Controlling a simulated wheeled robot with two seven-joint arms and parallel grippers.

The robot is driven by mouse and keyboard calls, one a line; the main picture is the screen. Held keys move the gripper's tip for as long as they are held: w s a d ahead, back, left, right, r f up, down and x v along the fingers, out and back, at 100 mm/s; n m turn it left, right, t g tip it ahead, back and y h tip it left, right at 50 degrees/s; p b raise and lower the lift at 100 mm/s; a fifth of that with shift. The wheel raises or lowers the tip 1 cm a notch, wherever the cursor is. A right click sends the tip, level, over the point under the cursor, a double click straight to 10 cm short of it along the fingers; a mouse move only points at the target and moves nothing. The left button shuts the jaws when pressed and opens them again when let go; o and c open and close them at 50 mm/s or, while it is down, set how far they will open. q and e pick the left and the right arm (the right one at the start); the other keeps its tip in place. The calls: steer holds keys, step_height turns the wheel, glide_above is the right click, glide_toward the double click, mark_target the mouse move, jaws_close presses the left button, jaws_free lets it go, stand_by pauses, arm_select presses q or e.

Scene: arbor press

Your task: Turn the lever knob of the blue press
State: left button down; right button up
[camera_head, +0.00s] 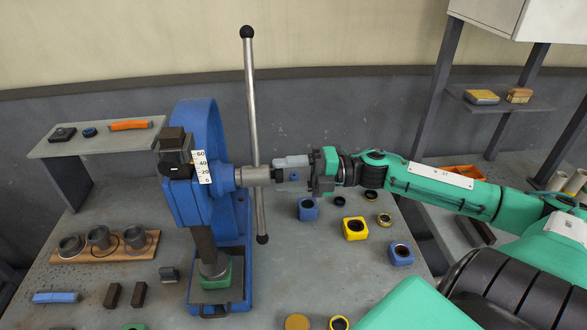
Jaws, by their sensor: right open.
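The blue press (207,130) stands upright on the grey workbench, left of centre. Its lever (252,110) is a long metal bar, close to vertical, passing through a round hub (250,176) on the press's right side. A black ball knob (247,32) tops the lever, and another black knob (262,239) is at its lower end. My right gripper (278,172) reaches in from the right at hub height, just right of the lever bar. Its jaws point at the hub; whether they touch it I cannot tell. The top knob is well above the gripper. My left gripper is not seen.
Blue and yellow blocks with round holes, such as the yellow one (355,229), lie on the bench below my right arm. A wooden board with metal cups (104,243) is at left. A small grey shelf (97,143) stands behind it. Space around the upper lever is clear.

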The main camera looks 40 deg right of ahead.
steer(key=shift+d, duration=0.1)
steer(key=b+v, duration=0.3)
steer(key=v, duration=1)
steer(key=shift+s+d, duration=0.2)
steer(key=shift+d, duration=0.15)
stand_by(0.3)
